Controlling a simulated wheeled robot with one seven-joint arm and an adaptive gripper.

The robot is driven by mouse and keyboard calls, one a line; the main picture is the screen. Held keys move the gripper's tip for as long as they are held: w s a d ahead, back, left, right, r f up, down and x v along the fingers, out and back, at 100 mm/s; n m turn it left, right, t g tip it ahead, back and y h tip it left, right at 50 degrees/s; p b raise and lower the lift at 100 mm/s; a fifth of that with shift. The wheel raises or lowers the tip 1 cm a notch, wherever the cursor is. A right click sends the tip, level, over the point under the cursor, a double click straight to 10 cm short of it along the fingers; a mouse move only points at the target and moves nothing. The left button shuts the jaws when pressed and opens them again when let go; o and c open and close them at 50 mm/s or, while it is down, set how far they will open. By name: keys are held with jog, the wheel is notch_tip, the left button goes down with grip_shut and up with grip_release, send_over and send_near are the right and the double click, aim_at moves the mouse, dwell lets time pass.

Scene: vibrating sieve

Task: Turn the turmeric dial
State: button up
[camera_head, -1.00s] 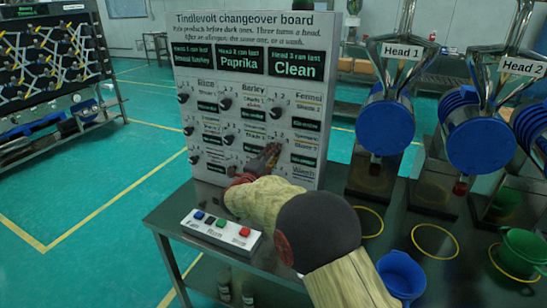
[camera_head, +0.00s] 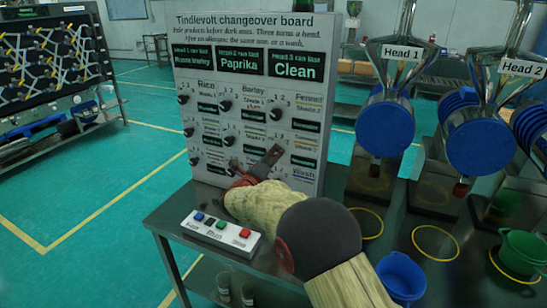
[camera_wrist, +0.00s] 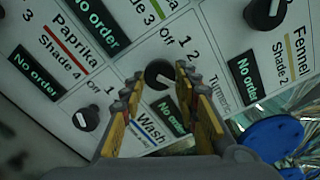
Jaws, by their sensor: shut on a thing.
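The changeover board (camera_head: 243,19) stands upright on the bench with rows of black dials. My gripper (camera_head: 268,160) reaches its lower right part in the head view and hides the dial there. In the wrist view my gripper (camera_wrist: 158,74) has its two yellow-padded fingers on either side of the black turmeric dial (camera_wrist: 160,73), shut on it. The dial has a white mark, with Off, 1 and 2 printed around it. The Turmeric label is partly hidden by the right finger.
The wash dial (camera_wrist: 86,118) and fennel dial (camera_wrist: 264,12) are close by on the board. A button box (camera_head: 220,234) stands in front of the board. A blue bucket (camera_head: 402,275) and a green bucket (camera_head: 524,252) stand on the right of the bench.

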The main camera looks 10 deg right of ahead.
jog(key=shift+f, duration=0.15)
jog(key=o, duration=1)
jog(key=shift+o, duration=0.7)
jog(key=shift+s, duration=0.1)
jog(key=v, duration=1.1)
jog(key=shift+s+a, duration=0.25)
jog(key=shift+s, duration=0.05)
